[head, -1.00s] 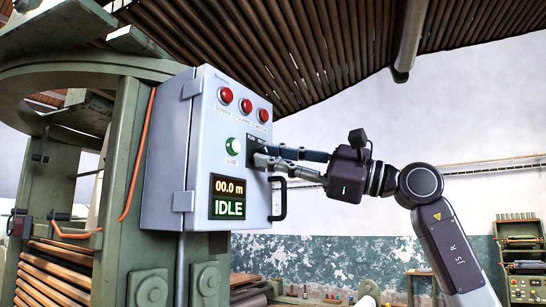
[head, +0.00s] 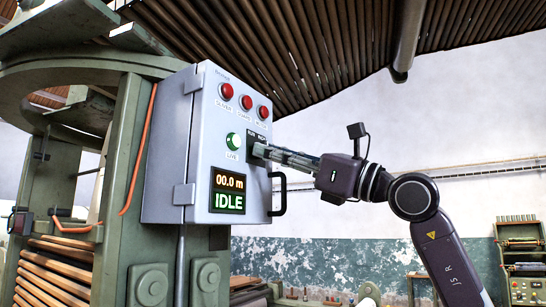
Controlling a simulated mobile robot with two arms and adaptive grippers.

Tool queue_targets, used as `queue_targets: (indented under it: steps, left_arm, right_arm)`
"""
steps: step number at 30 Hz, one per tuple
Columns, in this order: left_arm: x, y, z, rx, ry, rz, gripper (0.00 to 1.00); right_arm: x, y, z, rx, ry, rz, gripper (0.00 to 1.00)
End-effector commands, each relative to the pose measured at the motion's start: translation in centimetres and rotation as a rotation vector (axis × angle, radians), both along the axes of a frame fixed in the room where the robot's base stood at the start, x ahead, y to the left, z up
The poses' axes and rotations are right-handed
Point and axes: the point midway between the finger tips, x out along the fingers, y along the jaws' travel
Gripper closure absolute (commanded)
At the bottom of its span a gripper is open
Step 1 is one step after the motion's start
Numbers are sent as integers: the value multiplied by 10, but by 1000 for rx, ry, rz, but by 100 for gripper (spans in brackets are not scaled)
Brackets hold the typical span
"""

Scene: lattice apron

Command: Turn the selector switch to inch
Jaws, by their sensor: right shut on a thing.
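The grey control cabinet (head: 205,110) is mounted on the green machine frame. The selector switch is on the cabinet's front, under small dark labels (head: 256,137) to the right of the green LIVE lamp; my fingers largely hide it, and I cannot read its position. My right gripper (head: 258,151) reaches in from the right, its fingertips at the switch, shut on it. The gripper is rolled so that its fingers overlap in this view. The display (head: 229,192) reads 00.0 m and IDLE. My left gripper is not in view.
Three red lamps (head: 246,102) sit along the cabinet's top. A black handle (head: 279,193) sticks out at its lower right edge, below my fingers. An orange cable (head: 135,165) runs down the green frame at left. Open room lies right of the cabinet.

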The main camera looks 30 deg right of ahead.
Motion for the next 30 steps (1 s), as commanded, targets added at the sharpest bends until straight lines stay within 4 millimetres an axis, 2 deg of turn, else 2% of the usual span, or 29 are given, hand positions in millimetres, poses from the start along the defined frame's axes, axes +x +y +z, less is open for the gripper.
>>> queue_targets:
  steps: [15, 30]
  left_arm:
    - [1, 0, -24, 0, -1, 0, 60]
    - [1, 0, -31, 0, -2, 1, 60]
  right_arm:
    - [-3, 5, 1, 455, 183, 6, 100]
    - [-3, 5, 3, 824, 337, 5, 100]
